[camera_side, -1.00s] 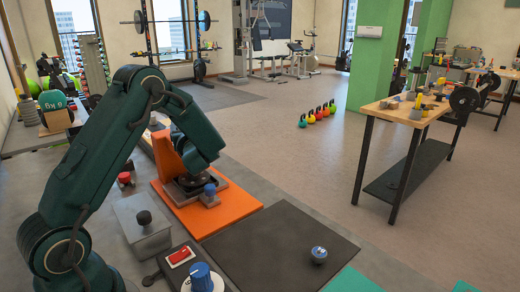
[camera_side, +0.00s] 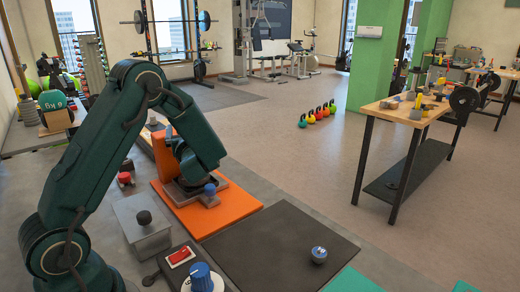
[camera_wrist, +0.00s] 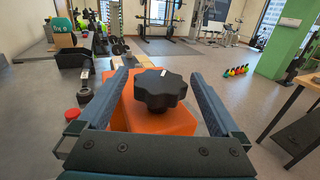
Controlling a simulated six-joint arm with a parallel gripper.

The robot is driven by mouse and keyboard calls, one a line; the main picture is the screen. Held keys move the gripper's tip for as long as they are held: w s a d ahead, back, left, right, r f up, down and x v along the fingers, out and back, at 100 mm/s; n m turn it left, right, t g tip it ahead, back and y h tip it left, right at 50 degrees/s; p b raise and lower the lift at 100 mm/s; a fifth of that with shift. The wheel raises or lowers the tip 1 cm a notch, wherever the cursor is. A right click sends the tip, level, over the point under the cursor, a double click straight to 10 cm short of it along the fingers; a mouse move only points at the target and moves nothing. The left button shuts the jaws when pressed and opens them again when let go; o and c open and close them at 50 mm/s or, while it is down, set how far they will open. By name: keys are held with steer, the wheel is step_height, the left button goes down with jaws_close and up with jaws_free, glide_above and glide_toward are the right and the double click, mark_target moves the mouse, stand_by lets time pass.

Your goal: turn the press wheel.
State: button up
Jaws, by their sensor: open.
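The press wheel is a black lobed knob with a small white mark on top (camera_wrist: 160,90). In the wrist view it stands in front of an orange press body (camera_wrist: 165,122). My gripper (camera_wrist: 161,77) is open, with one blue-grey finger to the left of the wheel and one to the right. Gaps show on both sides, so neither finger seems to touch it. In the side view the orange press upright (camera_side: 165,158) stands on an orange base (camera_side: 224,212). My wrist covers the wheel there.
A blue-topped knob (camera_side: 210,190) stands by the press base. A grey box with a black knob (camera_side: 145,230), a red switch (camera_side: 180,257) and a blue dial (camera_side: 201,276) are nearer. A blue ball-like knob (camera_side: 319,254) sits on the dark mat (camera_side: 270,245).

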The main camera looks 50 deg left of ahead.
steer(key=shift+v, duration=1)
